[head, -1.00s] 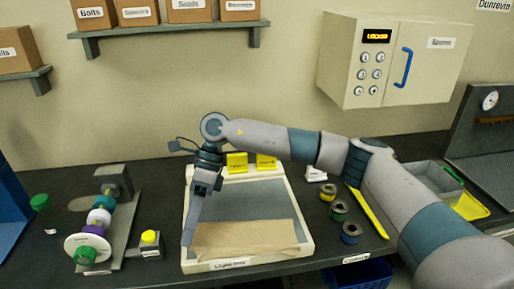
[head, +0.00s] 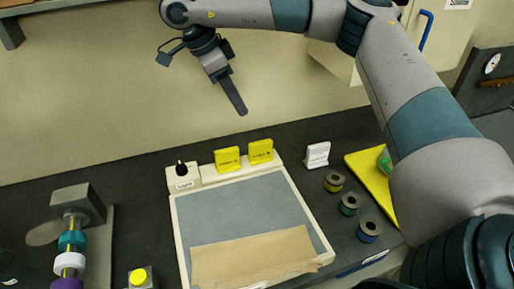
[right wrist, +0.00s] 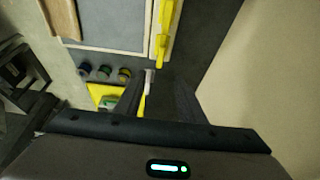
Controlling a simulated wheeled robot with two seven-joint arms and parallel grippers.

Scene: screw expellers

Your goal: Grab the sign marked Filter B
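Two yellow signs stand upright on the back rim of the light box: a left one (head: 227,159) and a right one (head: 261,152). Their lettering is too small for me to tell which is Filter B. Both also show edge-on near the top of the right wrist view, the nearer one (right wrist: 161,47) being clearest. My right gripper (head: 238,102) hangs above and behind the signs, empty and touching nothing. In the right wrist view its two fingers (right wrist: 160,98) stand apart. My left gripper is out of view.
The light box (head: 183,240) holds a brown sheet (head: 250,258). A black-knobbed switch (head: 181,170) is left of the signs. A white sign (head: 317,154) and several small spools (head: 349,204) stand to the right, near a yellow tray (head: 370,185). The wall is close behind.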

